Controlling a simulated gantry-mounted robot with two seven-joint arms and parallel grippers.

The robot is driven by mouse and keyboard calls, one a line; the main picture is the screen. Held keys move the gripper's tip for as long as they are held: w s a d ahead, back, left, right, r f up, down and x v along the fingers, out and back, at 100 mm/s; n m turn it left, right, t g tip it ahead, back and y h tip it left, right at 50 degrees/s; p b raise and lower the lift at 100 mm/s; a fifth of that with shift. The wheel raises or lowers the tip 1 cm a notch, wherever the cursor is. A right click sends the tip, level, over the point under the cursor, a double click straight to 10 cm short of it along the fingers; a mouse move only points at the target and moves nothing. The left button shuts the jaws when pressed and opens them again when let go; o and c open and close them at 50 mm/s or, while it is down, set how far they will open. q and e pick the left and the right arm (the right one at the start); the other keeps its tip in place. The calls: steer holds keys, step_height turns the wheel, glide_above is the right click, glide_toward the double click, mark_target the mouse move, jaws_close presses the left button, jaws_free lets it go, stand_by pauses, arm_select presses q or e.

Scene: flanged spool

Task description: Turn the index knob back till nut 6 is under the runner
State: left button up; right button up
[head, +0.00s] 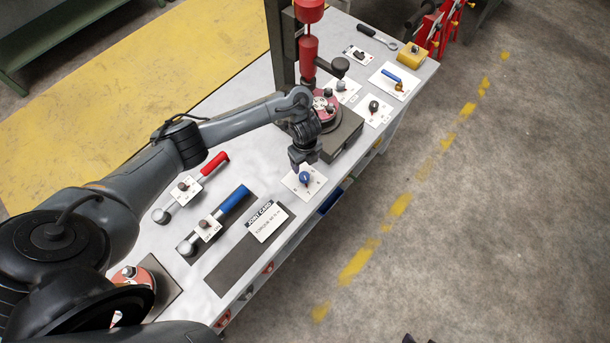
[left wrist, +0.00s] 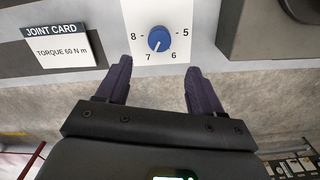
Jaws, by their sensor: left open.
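The blue index knob (head: 305,177) sits on a white plate with numbers around it. In the left wrist view the knob (left wrist: 159,38) shows a white mark pointing down-left, toward the 7; 8, 6 and 5 are also printed there. My left gripper (left wrist: 159,72) is open and empty, its two fingers apart just short of the knob in that view. In the head view the left gripper (head: 303,164) hangs close by the knob. The red runner (head: 308,55) stands over the reddish flanged spool (head: 325,108). The arm partly hides the spool, and I cannot read its nut numbers.
A joint card (head: 266,221) reading torque 60 N m lies on the bench. A red-handled wrench (head: 190,187) and a blue-handled wrench (head: 214,223) lie at left. Other knob plates, a blue lever (head: 392,77) and a yellow block (head: 411,54) stand at the far end.

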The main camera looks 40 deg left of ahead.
mark_target(305, 177)
arm_select(q)
step_height(305, 177, down, 8)
steer(key=shift+b, duration=1.1)
steer(key=shift+f, duration=0.85)
steer(key=shift+c, duration=0.3)
steer(key=c, duration=1)
